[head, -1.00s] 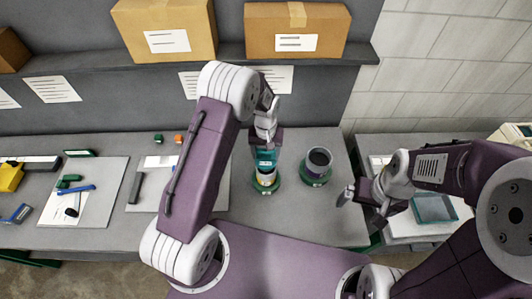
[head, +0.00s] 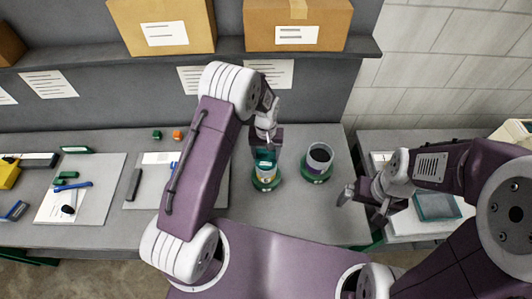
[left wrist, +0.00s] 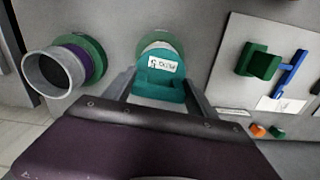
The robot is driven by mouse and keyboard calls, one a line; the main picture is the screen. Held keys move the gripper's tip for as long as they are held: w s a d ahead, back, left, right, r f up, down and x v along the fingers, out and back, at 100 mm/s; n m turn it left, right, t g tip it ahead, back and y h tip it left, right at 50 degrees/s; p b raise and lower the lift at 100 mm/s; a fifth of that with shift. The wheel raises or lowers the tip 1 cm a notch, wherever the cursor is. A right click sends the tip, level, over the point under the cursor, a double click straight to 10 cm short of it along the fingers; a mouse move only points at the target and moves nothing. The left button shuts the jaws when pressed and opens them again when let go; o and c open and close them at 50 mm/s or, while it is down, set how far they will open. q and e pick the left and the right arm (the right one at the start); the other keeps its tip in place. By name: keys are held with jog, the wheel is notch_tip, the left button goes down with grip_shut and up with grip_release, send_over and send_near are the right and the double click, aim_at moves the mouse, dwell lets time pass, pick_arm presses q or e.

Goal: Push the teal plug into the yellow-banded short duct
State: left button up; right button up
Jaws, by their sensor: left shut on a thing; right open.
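The teal plug (head: 265,156) has a white label, which shows in the left wrist view (left wrist: 162,65). My left gripper (head: 266,146) is shut on it from above, with one finger on each side in the left wrist view (left wrist: 160,84). The yellow-banded short duct (head: 265,176) stands upright in a green base, directly under the plug. The plug and fingers hide most of its mouth, so I cannot tell whether the plug has entered it. My right gripper (head: 356,194) is open and empty, right of the ducts.
A grey duct with a purple band (head: 319,157) stands in a green base (head: 316,179) close to the right; it also shows in the left wrist view (left wrist: 52,74). Boards with papers and tools (head: 100,200) lie on the left. The bench front (head: 290,215) is clear.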

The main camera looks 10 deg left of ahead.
aim_at(266, 160)
pick_arm(q)
jog(key=shift+f+b, duration=0.3)
jog(key=shift+f, duration=0.25)
jog(key=o, duration=1.7)
jog(key=shift+w+r, duration=0.1)
jog(key=shift+r, duration=0.3)
notch_tip(266, 160, up, 8)
jog(key=b, duration=0.2)
jog(key=shift+r+b, duration=0.2)
jog(key=shift+b, duration=0.2)
